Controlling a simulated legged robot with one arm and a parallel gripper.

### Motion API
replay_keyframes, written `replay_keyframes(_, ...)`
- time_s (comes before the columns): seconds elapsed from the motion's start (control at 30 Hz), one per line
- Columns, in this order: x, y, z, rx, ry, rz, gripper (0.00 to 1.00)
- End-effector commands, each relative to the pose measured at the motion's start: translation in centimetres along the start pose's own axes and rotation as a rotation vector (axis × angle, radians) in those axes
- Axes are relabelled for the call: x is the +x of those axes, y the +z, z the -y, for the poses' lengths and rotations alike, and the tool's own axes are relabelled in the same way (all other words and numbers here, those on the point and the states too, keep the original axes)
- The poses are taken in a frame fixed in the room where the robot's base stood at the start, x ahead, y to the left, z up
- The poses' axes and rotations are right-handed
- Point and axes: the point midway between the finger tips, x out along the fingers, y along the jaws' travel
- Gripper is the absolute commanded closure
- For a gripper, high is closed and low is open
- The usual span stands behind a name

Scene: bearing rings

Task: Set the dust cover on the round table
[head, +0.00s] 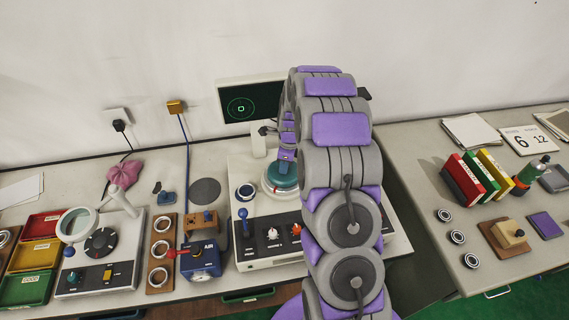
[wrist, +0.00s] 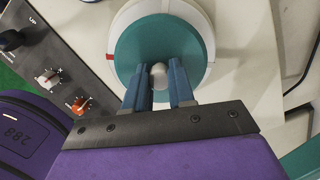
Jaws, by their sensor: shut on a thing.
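The dust cover is a teal round lid (head: 284,177) with a pale knob, on or just above the round table of the grey machine. In the wrist view the teal cover (wrist: 138,42) fills the middle, and its knob sits between my fingers. My gripper (wrist: 159,78) is shut on that knob; it also shows in the head view (head: 286,158), above the cover. The white round table (wrist: 118,22) shows as a rim around the cover. The cover looks roughly centred. I cannot tell whether it touches the table. My arm hides part of the machine.
The machine panel (head: 268,256) has a blue lever and knobs. A bearing ring (head: 245,191) lies left of the round table. A dark screen (head: 243,107) stands behind. A magnifier station (head: 100,244) and coloured bins are at left; the right table (head: 400,150) holds binders and rings.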

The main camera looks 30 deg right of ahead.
Motion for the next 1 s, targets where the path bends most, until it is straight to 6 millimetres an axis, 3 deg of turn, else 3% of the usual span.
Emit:
replay_keyframes(0.6,0.01,-0.01,0.01,0.0,-0.001,0.0,1.0)
replay_keyframes(0.63,0.01,-0.01,0.01,0.0,0.0,0.0,0.74)
replay_keyframes(0.9,0.01,0.0,0.0,0.0,0.0,0.0,0.48)
replay_keyframes(1.0,0.01,0.0,0.0,0.0,0.0,0.0,0.46)
